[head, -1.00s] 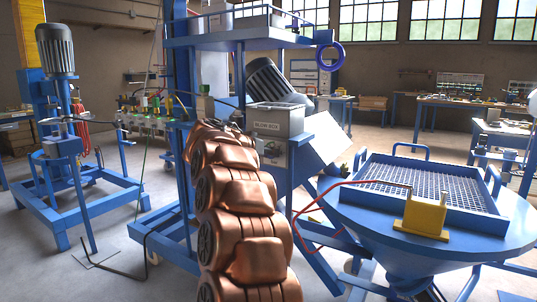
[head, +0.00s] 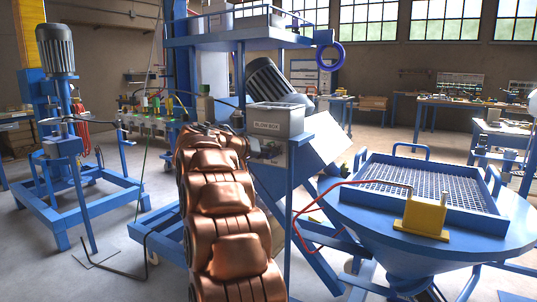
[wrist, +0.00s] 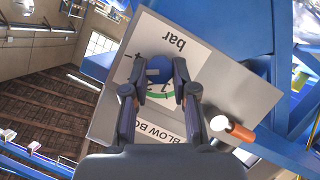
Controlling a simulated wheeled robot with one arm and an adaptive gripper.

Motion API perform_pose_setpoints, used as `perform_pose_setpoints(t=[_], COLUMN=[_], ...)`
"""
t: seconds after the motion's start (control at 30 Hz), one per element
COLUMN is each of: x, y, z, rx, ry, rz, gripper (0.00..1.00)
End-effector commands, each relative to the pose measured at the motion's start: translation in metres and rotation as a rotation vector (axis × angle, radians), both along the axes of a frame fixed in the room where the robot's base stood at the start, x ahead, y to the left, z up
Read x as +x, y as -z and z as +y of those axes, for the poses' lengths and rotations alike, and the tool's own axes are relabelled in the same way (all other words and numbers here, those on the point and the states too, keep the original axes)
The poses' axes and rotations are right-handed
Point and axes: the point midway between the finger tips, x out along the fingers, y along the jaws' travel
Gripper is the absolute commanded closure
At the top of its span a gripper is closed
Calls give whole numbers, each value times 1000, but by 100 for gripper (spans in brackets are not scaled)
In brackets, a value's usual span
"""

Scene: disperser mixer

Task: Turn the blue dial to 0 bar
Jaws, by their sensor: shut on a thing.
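The blue dial (wrist: 159,64) shows in the wrist view on the pale front of the blow box (wrist: 110,92). It sits between the fingertips of my gripper (wrist: 159,76), which is shut on it. A curved green mark and a few digits show around the dial, partly covered by the fingers; the word "bar" (wrist: 180,44) is upside down above it. I cannot read the dial's setting. In the head view the grey blow box (head: 275,120) stands beyond my copper-coloured arm, which hides the dial and gripper.
An orange cylinder with a white end (wrist: 232,130) is close to the right of my gripper in the wrist view. A blue hopper (head: 365,215) with a grid and a yellow block (head: 424,216) stands at right.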

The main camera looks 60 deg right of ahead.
Motion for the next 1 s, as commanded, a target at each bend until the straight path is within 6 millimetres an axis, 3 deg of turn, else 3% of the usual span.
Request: perform_pose_setpoints(t=[1.0], x=[4], y=[5], z=[0], rx=[-38], ry=[2], rz=[904], gripper=[100])
